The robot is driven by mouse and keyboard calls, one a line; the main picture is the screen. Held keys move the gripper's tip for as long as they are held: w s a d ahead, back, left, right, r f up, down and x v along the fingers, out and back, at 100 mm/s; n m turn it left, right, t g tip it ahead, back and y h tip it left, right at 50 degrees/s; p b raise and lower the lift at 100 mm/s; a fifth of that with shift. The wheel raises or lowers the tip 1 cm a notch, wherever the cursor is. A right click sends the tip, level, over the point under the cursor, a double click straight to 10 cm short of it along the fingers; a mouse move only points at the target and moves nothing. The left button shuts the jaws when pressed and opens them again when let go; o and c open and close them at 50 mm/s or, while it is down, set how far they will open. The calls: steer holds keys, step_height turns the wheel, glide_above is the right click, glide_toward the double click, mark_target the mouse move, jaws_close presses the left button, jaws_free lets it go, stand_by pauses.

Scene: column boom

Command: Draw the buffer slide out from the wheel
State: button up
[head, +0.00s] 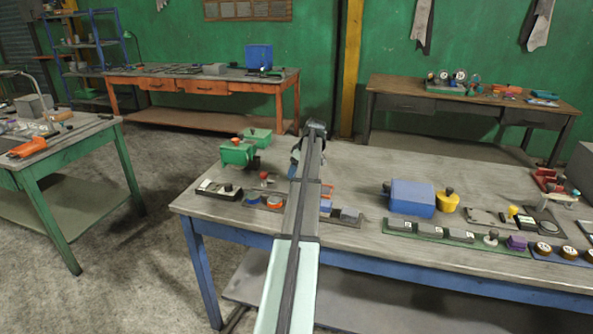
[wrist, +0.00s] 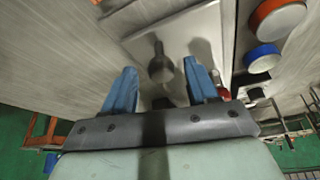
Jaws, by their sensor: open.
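In the wrist view, a dark round-headed knob (wrist: 160,66) stands up from a pale grey plate (wrist: 190,25), probably the buffer slide. My gripper (wrist: 162,78) is open, its two blue fingers apart, with the knob between and slightly beyond the fingertips in the picture. I cannot tell whether either finger touches it. In the head view, my arm covers this plate and knob; only part of a blue finger (head: 293,173) shows at the arm's end. I cannot pick out the wheel for certain.
In the head view, green machines (head: 238,153), a blue box (head: 411,197) and a yellow pot (head: 447,201) stand on the bench (head: 365,165). The bench has bare room behind the blue box.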

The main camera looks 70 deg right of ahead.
steer(key=shift+r, duration=0.15)
steer(key=v, duration=1.3)
steer(key=shift+s+r, duration=0.2)
